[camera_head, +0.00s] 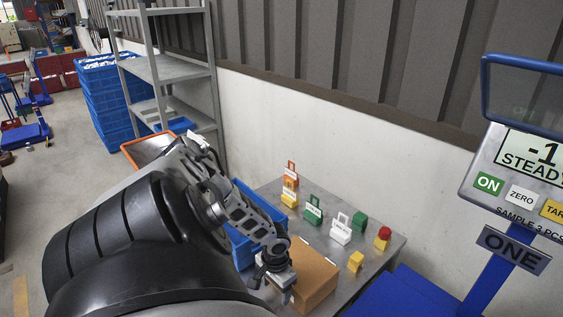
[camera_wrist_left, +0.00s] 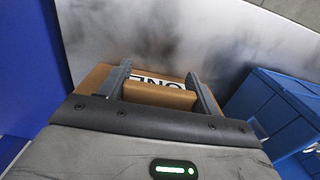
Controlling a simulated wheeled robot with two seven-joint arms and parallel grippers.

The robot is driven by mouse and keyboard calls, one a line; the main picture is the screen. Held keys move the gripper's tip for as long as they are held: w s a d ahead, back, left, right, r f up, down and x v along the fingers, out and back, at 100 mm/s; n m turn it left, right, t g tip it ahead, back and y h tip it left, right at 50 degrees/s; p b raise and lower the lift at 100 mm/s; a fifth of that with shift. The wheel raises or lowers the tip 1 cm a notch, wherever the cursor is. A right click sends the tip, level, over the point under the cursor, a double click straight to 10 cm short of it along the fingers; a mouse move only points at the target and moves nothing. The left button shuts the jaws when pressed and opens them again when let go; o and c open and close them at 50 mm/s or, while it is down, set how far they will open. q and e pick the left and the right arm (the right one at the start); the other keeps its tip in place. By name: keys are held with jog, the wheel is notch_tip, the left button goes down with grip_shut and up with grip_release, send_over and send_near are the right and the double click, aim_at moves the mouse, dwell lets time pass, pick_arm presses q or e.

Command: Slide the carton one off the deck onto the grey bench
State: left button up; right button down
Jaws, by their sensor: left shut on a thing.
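The brown carton (camera_head: 314,272) is over the near part of the grey bench (camera_head: 392,246) in the head view. In the left wrist view the carton (camera_wrist_left: 160,95) carries black "ONE" lettering on a pale label, partly hidden by a flap or edge. My left gripper (camera_head: 284,284) is at its left side, its two fingers (camera_wrist_left: 158,70) shut on the carton. The blue deck (camera_head: 405,296) lies to the right of the carton, under the "ONE" sign (camera_head: 513,250). My arm hides the carton's lower left, and whether its base rests fully on the bench is not clear. My right gripper is not in view.
Several small orange, yellow, green, white and red items, such as the white padlock-like tag (camera_head: 341,234), stand on the bench behind the carton. A blue crate (camera_head: 240,246) is left of it. The scale display (camera_head: 525,170) stands at the right. A pale wall closes the back.

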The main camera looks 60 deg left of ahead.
pick_arm(q)
jog(key=shift+a, duration=0.55)
jog(key=o, duration=1.1)
jog(key=shift+d, duration=0.1)
jog(key=shift+s+r, duration=0.1)
notch_tip(320, 180, up, 16)
jog(key=shift+f+p, duration=0.1)
jog(key=shift+p, duration=0.85)
